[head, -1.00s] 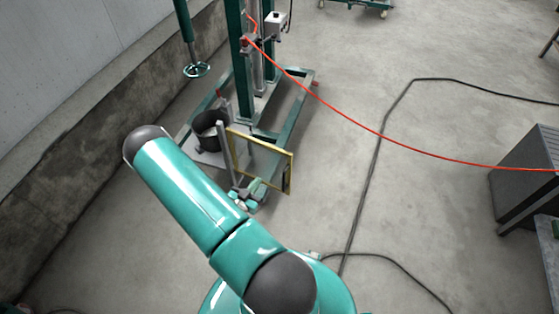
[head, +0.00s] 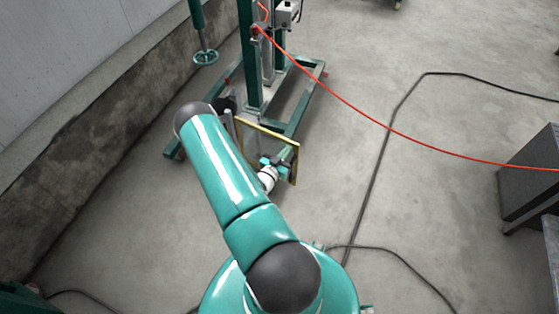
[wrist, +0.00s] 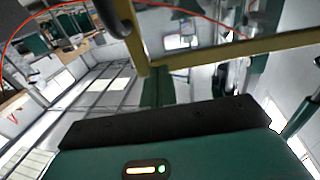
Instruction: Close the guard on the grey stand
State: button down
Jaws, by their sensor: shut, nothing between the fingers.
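The guard (head: 266,128) is a clear panel in a yellow frame, standing out to the right from a slim grey upright (head: 229,126) of the stand. It looks swung open. My gripper (head: 284,157) is shut and empty, in front of the panel near its free right edge. I cannot tell whether it touches the guard. In the wrist view the yellow frame (wrist: 235,50) crosses close beyond the gripper's dark housing, with a grey bar beside it. My arm hides the stand's lower part and most of the black bucket (head: 226,104).
A green column frame (head: 247,60) stands behind on a floor base. A green handwheel post (head: 205,57) is left of it by the low wall. A red hose (head: 400,135) runs right, and a black cable (head: 375,170) lies on the floor. The floor to the right is mostly clear.

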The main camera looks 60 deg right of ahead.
jog(key=shift+d, duration=0.5)
jog(key=shift+d, duration=0.1)
